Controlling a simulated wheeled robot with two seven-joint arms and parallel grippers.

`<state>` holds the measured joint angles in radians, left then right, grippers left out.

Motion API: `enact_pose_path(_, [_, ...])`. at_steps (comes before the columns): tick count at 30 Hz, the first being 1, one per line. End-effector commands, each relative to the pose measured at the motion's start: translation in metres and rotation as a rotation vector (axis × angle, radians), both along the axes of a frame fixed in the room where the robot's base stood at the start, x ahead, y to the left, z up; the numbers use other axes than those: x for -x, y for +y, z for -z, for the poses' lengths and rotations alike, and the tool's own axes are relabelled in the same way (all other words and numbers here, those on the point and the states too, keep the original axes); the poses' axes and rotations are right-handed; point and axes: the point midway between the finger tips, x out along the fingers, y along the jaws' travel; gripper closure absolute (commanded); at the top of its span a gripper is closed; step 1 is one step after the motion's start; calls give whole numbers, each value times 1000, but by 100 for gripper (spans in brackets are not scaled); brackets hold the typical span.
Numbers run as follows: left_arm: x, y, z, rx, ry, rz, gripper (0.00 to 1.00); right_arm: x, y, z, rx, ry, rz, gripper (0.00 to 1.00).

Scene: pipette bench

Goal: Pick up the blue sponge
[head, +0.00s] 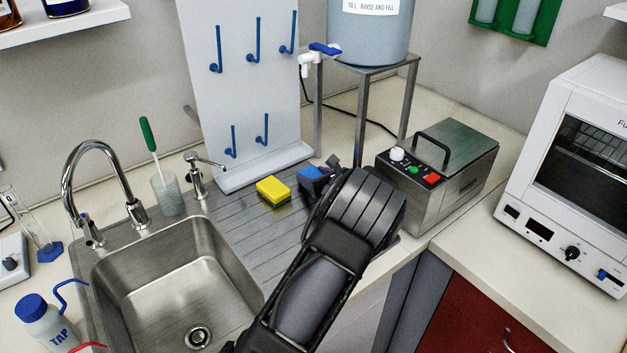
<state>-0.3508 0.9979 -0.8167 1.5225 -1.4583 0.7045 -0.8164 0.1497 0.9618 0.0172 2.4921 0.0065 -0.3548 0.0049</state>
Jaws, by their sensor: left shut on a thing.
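The blue sponge (311,174) is on the right part of the ridged drainboard, beside a yellow sponge (273,191). My left gripper (324,176) is at the blue sponge and shut on it. The gripper and its wrist hide much of the blue sponge, and I cannot tell whether it touches the drainboard. The yellow sponge lies to its left, a short gap apart. My right gripper is not in view.
A steel sink (175,285) with a tap (95,190) is at left. A peg board (250,85) stands behind the sponges. A metal stand (365,75) holds a water tank. A steel bath (440,170) stands close to my wrist's right.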

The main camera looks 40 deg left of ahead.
Motion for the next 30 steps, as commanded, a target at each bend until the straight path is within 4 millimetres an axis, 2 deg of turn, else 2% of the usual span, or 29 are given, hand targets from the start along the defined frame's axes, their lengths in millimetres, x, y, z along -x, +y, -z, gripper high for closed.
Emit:
enact_pose_path(2, [0, 0, 0, 0, 0, 0, 58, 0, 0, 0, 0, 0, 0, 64])
enact_pose_path(12, [0, 0, 0, 0, 0, 0, 86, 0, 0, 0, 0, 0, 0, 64])
enact_pose_path(23, [0, 0, -7, 1, -2, 0, 86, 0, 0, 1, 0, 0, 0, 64])
enact_pose_path(26, [0, 0, -19, 2, -4, -1, 86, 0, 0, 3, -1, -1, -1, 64])
enact_pose_path(30, [-1, 0, -45, 3, -7, -1, 86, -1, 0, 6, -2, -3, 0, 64])
